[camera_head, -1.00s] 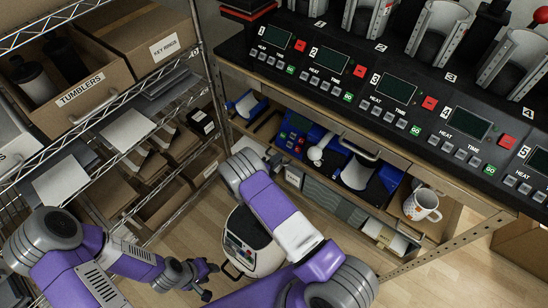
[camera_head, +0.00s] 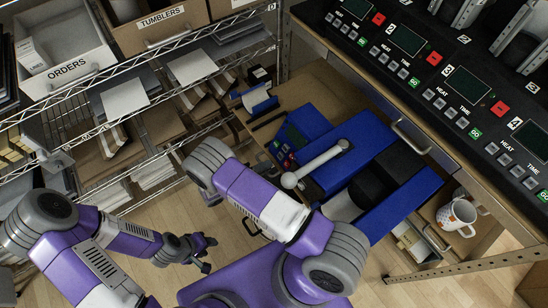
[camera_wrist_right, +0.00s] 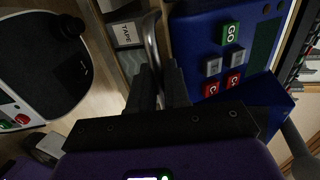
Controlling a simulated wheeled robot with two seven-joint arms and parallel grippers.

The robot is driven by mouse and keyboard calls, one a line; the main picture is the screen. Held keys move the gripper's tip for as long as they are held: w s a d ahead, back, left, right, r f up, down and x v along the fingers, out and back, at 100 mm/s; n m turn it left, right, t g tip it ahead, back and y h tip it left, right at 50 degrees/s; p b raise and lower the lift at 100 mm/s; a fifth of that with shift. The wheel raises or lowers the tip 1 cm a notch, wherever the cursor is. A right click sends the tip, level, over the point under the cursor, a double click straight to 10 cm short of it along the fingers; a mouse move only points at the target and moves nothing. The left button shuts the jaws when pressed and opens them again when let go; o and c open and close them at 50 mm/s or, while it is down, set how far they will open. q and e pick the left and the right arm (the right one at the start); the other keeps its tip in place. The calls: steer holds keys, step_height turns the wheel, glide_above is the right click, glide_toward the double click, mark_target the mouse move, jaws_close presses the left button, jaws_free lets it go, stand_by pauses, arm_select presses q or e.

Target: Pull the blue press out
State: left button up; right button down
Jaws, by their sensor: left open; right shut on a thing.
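The blue press (camera_head: 355,140) is on a board under the bench and juts out in front of it. It has a white lever (camera_head: 318,163) and black parts. Its blue control box (camera_wrist_right: 210,40), with green and red keys, shows right of my fingers in the right wrist view. My right gripper (camera_wrist_right: 163,78) is shut on a metal bar handle (camera_wrist_right: 152,40); the arm hides this grip in the head view. My left gripper (camera_head: 200,252) is open and empty above the floor, left of the press.
A white mug (camera_head: 457,216) stands on the low shelf at the right. The bench (camera_head: 445,155) with its control panels overhangs the press. A wire rack (camera_head: 100,125) with bins stands at the left. A rounded white machine (camera_wrist_right: 40,60) is left of my right gripper. Bare floor (camera_head: 345,285) shows below.

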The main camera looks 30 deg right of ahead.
steer(key=f+b+v, duration=0.1)
steer(key=v, duration=0.5)
steer(key=shift+a, duration=0.3)
steer(key=shift+f, duration=0.1)
steer(key=c, duration=1.3)
jaws_free()
steer(key=shift+d, duration=0.15)
steer(key=v, duration=0.7)
steer(key=shift+a, duration=0.4)
steer(key=shift+s, duration=0.25)
